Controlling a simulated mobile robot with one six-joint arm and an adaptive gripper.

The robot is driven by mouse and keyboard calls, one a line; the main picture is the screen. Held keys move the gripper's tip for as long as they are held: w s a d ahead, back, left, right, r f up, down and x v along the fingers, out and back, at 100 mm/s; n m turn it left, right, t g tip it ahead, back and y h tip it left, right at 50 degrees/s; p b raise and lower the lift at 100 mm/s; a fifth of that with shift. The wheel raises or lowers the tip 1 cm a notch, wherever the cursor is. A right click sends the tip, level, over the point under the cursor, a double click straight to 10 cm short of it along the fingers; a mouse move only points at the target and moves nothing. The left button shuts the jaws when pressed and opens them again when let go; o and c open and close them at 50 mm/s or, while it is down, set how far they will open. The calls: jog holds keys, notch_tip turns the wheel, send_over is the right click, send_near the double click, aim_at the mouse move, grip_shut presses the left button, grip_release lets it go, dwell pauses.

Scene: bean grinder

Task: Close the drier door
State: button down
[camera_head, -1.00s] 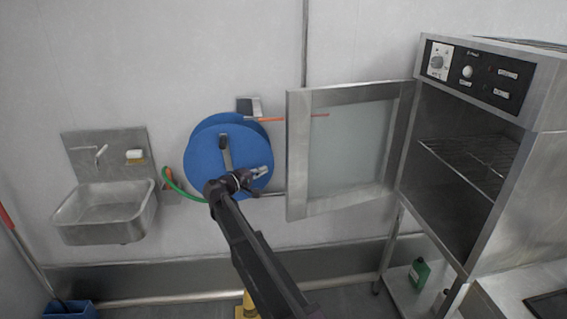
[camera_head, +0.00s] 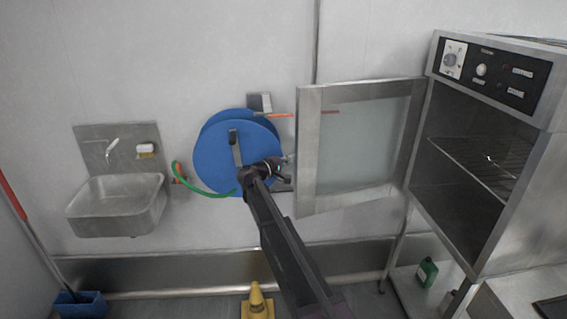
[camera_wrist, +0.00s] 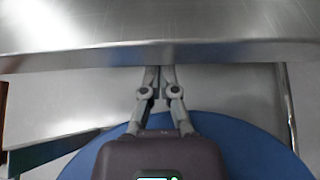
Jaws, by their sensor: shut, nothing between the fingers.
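The drier (camera_head: 540,180) stands at the right in the head view, its front open and a wire rack (camera_head: 490,158) inside. Its door (camera_head: 306,165), a steel frame around a frosted pane, is swung wide open to the left. My gripper (camera_head: 288,158) is at the door's free left edge, low to mid height. In the wrist view my gripper (camera_wrist: 157,70) is shut and empty, its tips at the lower border of a broad steel surface (camera_wrist: 150,30), apparently the door frame. I cannot tell whether they touch.
A blue hose reel (camera_head: 215,160) hangs on the wall behind my arm. A steel sink (camera_head: 118,205) is further left. A yellow cone (camera_head: 257,303) stands on the floor by my arm. A green bottle (camera_head: 427,271) is on the shelf below the drier.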

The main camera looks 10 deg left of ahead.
jog(key=shift+w+d, duration=0.35)
jog(key=shift+w, duration=0.1)
jog(key=shift+s, duration=0.1)
